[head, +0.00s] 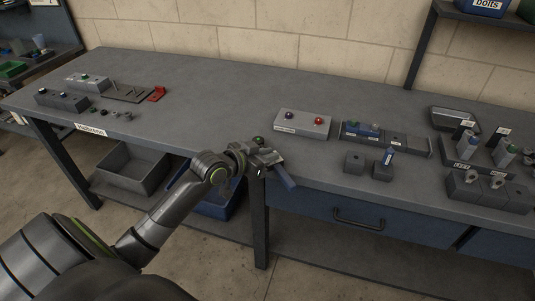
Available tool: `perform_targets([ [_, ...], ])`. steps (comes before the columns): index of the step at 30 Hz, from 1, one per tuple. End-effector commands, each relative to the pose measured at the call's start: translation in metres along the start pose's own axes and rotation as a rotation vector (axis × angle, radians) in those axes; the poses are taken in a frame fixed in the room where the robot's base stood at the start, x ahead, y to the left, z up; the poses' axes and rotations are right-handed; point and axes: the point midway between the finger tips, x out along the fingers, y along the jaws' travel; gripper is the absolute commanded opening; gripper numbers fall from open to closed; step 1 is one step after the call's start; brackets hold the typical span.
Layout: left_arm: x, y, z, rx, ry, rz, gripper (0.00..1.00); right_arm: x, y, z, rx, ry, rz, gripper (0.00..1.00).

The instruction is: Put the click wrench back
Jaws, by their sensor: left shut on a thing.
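My left gripper (264,162) is over the front edge of the workbench, near its middle, and is shut. A short blue-grey bar (285,177) sticks out from its jaws, down and to the right. It looks like part of the click wrench, but most of it is hidden by the jaws and it is too small to tell for sure. No other click wrench can be made out on the bench. My right gripper is not in view.
Dark blocks and holders (387,137) fill the bench's right part. Small parts and a red piece (157,93) lie at the left. The bench middle (215,105) is clear. Bins (133,168) stand below.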

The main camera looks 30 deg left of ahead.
Motion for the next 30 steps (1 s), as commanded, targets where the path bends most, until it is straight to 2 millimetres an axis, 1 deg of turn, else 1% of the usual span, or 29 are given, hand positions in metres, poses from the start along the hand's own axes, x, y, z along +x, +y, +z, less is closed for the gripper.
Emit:
perform_targets([
  [7, 0.002, 0.0, 0.004, 0.0, 0.003, 0.001, 0.0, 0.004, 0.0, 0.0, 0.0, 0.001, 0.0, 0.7],
  [8, 0.002, 0.0, 0.004, 0.0, 0.003, 0.001, 0.17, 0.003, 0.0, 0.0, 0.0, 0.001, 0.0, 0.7],
  [13, 0.002, 0.0, 0.004, 0.0, 0.002, 0.0, 0.39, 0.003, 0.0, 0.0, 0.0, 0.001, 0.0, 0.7],
  [23, -0.001, -0.001, 0.006, 0.0, -0.002, -0.001, 0.4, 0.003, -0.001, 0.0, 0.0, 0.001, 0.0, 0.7],
  [26, -0.009, -0.001, 0.005, 0.003, -0.002, -0.002, 0.4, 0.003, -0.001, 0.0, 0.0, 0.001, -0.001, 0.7],
  [30, -0.032, 0.0, 0.005, 0.005, -0.003, 0.0, 0.4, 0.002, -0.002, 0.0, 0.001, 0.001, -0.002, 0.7],
])
